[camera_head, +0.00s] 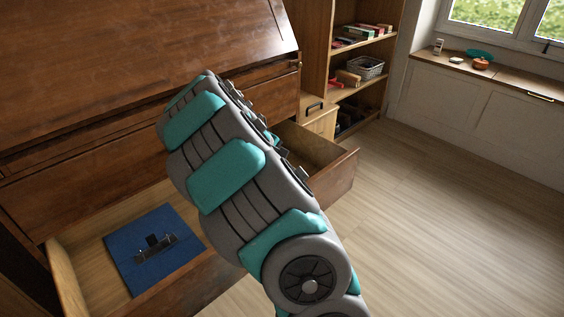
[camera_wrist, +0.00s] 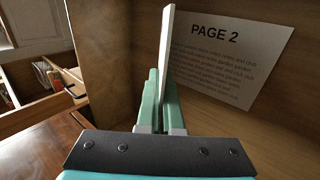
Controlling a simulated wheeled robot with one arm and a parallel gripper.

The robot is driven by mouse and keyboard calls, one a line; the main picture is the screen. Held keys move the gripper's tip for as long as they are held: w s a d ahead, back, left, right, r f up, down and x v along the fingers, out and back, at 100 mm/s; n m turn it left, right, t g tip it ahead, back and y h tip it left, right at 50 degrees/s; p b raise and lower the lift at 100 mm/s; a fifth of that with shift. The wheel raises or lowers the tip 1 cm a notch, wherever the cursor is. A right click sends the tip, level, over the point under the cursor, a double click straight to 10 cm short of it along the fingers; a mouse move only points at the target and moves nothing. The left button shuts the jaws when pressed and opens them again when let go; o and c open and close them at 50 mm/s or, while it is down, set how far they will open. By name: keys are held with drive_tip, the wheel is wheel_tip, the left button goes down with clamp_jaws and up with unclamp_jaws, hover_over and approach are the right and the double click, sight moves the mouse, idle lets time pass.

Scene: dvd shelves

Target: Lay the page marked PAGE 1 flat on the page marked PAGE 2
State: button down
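My gripper (camera_wrist: 158,90) has its two green fingers closed on a thin white sheet (camera_wrist: 166,40) in the wrist view. The sheet shows edge-on and stands up beyond the fingertips, so any marking on it is hidden. The page marked PAGE 2 (camera_wrist: 228,55) is a white printed sheet against a wooden panel to the right of the fingers. The held sheet is apart from it in the picture, its face turned roughly across it. In the head view my arm hides the gripper and both sheets.
Below the brown wooden cabinet (camera_head: 130,60), an open drawer (camera_head: 75,270) holds a blue mat (camera_head: 125,270) with a dark object (camera_head: 157,247). Another open drawer (camera_head: 335,175) juts out at right. A bookcase (camera_head: 318,50) stands behind. The floor at right is clear.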

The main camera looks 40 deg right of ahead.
drive_tip(key=shift+f, duration=0.15)
drive_tip(key=c, duration=1)
unclamp_jaws()
drive_tip(key=v, duration=0.7)
drive_tip(key=shift+a+r, duration=0.2)
drive_tip(key=shift+r, duration=0.1)
